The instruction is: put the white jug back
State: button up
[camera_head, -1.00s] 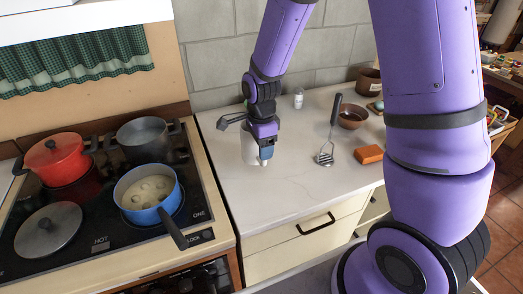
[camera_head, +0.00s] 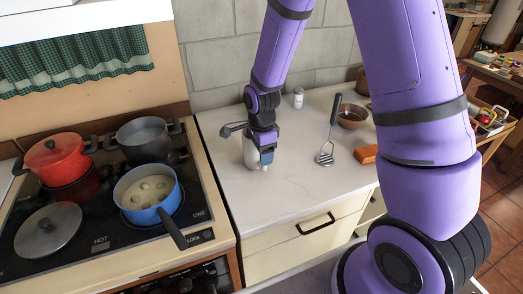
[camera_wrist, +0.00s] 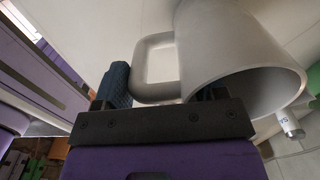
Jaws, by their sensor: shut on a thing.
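The white jug (camera_head: 249,152) is at the left part of the pale countertop, partly hidden behind my gripper (camera_head: 265,158). In the wrist view the jug (camera_wrist: 235,45) shows large, its open rim facing the camera and its squarish handle (camera_wrist: 153,66) to the left. My gripper (camera_wrist: 165,88) is shut on the jug at its handle side, with a blue fingertip left of the handle. The other finger is partly hidden by the jug. I cannot tell whether the jug's base touches the counter.
The stove at left holds a blue pan (camera_head: 148,196), red pot (camera_head: 57,160) and grey pot (camera_head: 146,140). The counter's front middle is clear.

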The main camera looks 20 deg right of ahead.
jog(key=o, duration=1.5)
notch_tip(320, 180, up, 12)
jog(key=r, duration=0.1)
jog(key=s+d+r+n+t, duration=0.2)
jog(key=s+d+r+n, duration=0.2)
jog(key=s+r+n, duration=0.7)
jog(key=s+d+r+n+t, duration=0.3)
jog(key=s+r+n, duration=0.4)
jog(key=s, duration=0.5)
jog(key=shift+s+r, duration=0.35)
jog(key=shift+r, duration=0.2)
